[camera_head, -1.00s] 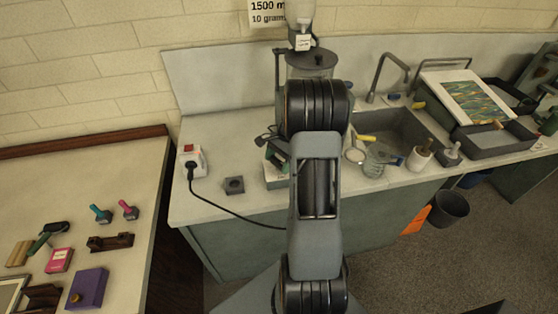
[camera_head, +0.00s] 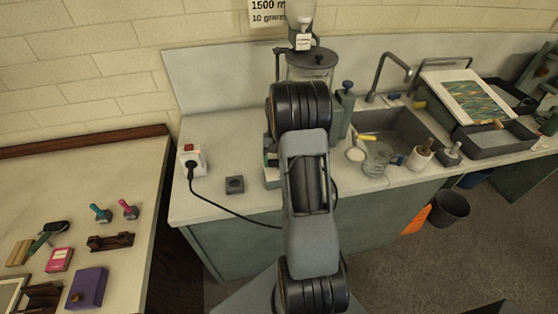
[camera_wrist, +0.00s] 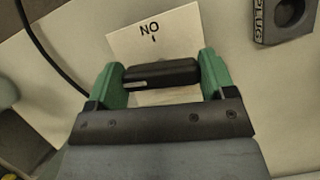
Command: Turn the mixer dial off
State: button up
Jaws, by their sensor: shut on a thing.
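The mixer dial (camera_wrist: 165,73) is a black bar-shaped knob with a white mark near its left end in the wrist view. It sits on a pale panel (camera_wrist: 184,27) with the upside-down word "ON" and a short tick above the knob. My gripper (camera_wrist: 161,76) has its green fingers at the two ends of the dial and is shut on it. In the head view, the mixer's clear lidded container (camera_head: 313,64) shows behind my arm. My arm hides the dial and most of the mixer's base there.
A wall socket box (camera_head: 192,160) with a black plug and cable stands left on the counter (camera_head: 210,207). A dark square block (camera_head: 235,184) sits right of it. A sink (camera_head: 392,128) and a white pot (camera_head: 419,157) are to the right.

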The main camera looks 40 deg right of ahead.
jog(key=shift+n, duration=0.6)
jog(key=shift+s+f+n+g, duration=0.1)
jog(key=shift+n+g, duration=0.2)
jog(key=o, duration=0.9)
jog(key=v, duration=0.4)
jog(key=b+v, duration=0.1)
jog(key=v, duration=0.9)
jog(key=shift+a, duration=0.3)
jog(key=shift+s, duration=0.1)
